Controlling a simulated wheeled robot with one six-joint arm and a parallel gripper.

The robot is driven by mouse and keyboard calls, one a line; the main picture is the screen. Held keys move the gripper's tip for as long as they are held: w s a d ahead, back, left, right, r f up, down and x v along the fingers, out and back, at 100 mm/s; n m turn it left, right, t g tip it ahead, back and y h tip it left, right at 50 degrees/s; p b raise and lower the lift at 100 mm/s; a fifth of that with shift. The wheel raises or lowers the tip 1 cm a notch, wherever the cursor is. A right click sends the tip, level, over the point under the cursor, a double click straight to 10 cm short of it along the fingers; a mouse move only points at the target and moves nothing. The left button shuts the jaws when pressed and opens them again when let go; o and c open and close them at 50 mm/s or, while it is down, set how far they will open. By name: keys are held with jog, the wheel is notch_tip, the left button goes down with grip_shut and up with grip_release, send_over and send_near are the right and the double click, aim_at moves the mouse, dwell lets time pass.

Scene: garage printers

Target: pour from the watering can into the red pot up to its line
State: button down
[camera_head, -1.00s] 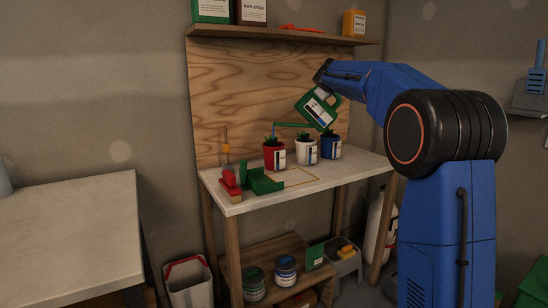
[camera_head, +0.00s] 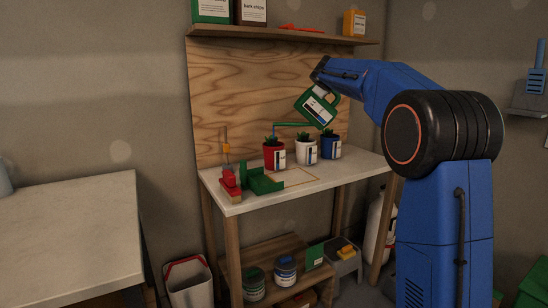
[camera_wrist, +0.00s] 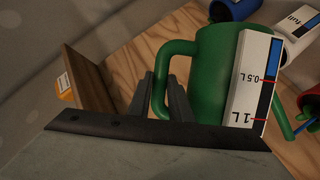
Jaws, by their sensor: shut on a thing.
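The green watering can (camera_head: 318,107) is held in the air above the pots, tilted with its long spout reaching left to the red pot (camera_head: 272,158). The spout tip is over the red pot's plant. In the wrist view the can (camera_wrist: 208,75) shows a white scale marked 0.5 L and 1 L. My gripper (camera_wrist: 170,95) is shut on the can's handle. A white label strip with a dark bar shows on the red pot; its fill level is too small to read.
A white pot (camera_head: 306,152) and a blue pot (camera_head: 331,146) stand right of the red pot on the workbench (camera_head: 240,206). A shelf (camera_head: 290,38) hangs above.

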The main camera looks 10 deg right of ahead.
jog(key=shift+a+r, duration=0.5)
jog(key=shift+r, duration=0.25)
jog(key=shift+d+f, duration=0.1)
jog(key=shift+s+d+f+m, duration=0.1)
jog(key=shift+d+f+m, duration=0.05)
jog(key=shift+d+f, duration=0.4)
jog(key=shift+s+d+f+m, duration=0.15)
jog(key=shift+d+f, duration=0.15)
jog(key=shift+f, duration=0.45)
jog(key=shift+w+a+r+n, duration=0.15)
jog(key=shift+a+r+n, duration=0.35)
jog(key=shift+r, duration=0.45)
dwell(2.0)
jog(key=shift+r+m, duration=0.1)
jog(key=shift+m, duration=0.2)
dwell(0.7)
jog(key=r+m+y, duration=0.1)
jog(key=m+y, duration=0.1)
jog(key=m, duration=0.1)
jog(key=shift+r, duration=0.2)
jog(key=shift+a+r+m+y, duration=0.1)
jog(key=shift+r+m+y, duration=0.35)
jog(key=shift+m, duration=0.5)
jog(key=shift+r+m+y, duration=0.25)
jog(key=shift+m+y, duration=0.3)
jog(key=shift+m, duration=0.4)
